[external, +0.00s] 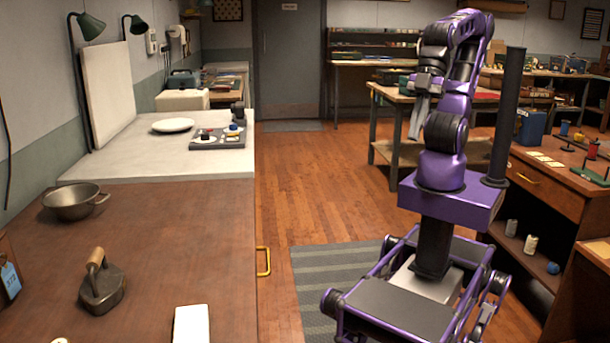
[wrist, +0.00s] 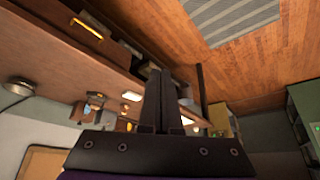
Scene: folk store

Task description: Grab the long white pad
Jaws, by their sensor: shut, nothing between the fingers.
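The long white pad (external: 191,324) lies flat on the brown counter at the bottom of the external view, near the counter's right edge and cut off by the frame. My gripper (external: 416,136) hangs fingers-down in front of my arm, well to the right of the counter and far from the pad. In the wrist view, the dark fingers of my gripper (wrist: 161,72) are together with nothing between them. A small pale patch (wrist: 131,96) shows on a surface behind them; I cannot tell whether it is the pad.
The brown counter (external: 170,240) also carries a flat iron (external: 101,288) and a metal pan (external: 72,201). A white worktop (external: 110,160) with a plate (external: 173,125) lies beyond. A striped rug (external: 335,285) covers open floor between counter and base. Shelving (external: 560,190) stands at right.

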